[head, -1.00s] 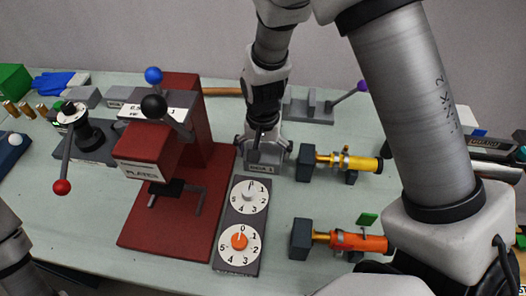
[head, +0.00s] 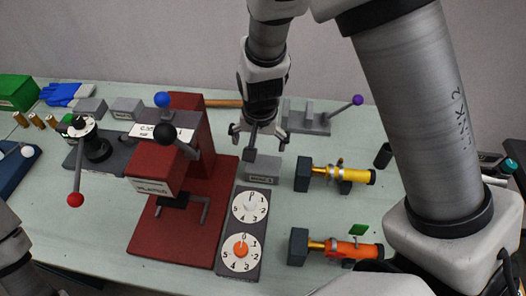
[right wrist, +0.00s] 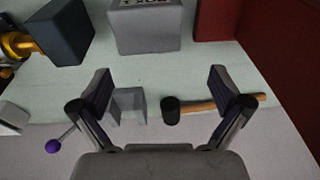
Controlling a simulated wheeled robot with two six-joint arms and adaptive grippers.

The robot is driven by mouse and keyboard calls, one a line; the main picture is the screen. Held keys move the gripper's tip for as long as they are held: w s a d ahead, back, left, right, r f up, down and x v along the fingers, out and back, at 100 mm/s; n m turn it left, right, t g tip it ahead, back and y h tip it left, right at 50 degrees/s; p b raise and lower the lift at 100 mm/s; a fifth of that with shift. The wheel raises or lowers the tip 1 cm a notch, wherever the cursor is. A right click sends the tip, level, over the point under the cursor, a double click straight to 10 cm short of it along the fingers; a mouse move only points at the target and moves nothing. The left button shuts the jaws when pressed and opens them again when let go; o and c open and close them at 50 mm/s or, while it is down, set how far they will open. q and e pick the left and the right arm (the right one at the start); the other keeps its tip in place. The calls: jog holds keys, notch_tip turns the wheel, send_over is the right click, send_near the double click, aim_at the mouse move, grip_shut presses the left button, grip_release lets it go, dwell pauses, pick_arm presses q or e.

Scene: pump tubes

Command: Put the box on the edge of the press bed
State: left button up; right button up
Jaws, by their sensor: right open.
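A grey labelled box (head: 263,169) sits on the table just right of the red press, behind the dial panel. In the right wrist view the box (right wrist: 145,28) shows at the top, beyond the fingertips. The press has a flat red bed (head: 168,236), bare at its front. My right gripper (head: 258,138) is open and empty, behind and above the box and apart from it. Its spread fingers (right wrist: 160,85) show in the right wrist view with nothing between them. My left gripper is out of view; only part of my left arm shows at lower left.
A dial panel (head: 226,258) lies along the bed's right side. Yellow (head: 345,174) and orange (head: 350,249) pump tubes lie to the right. A hammer (right wrist: 200,106) and a grey fixture (head: 306,118) lie behind. The red-knobbed lever device (head: 94,146) stands left.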

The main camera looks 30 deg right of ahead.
aim_at(263, 164)
jog(key=shift+s+f+g, duration=0.4)
jog(key=shift+s+f, duration=0.4)
jog(key=shift+s, duration=0.05)
jog(key=f, duration=0.7)
jog(key=shift+w+d, duration=0.3)
jog(key=shift+w, duration=0.05)
jog(key=c, duration=1)
jog(key=shift+r, duration=0.15)
jog(key=shift+c, duration=0.2)
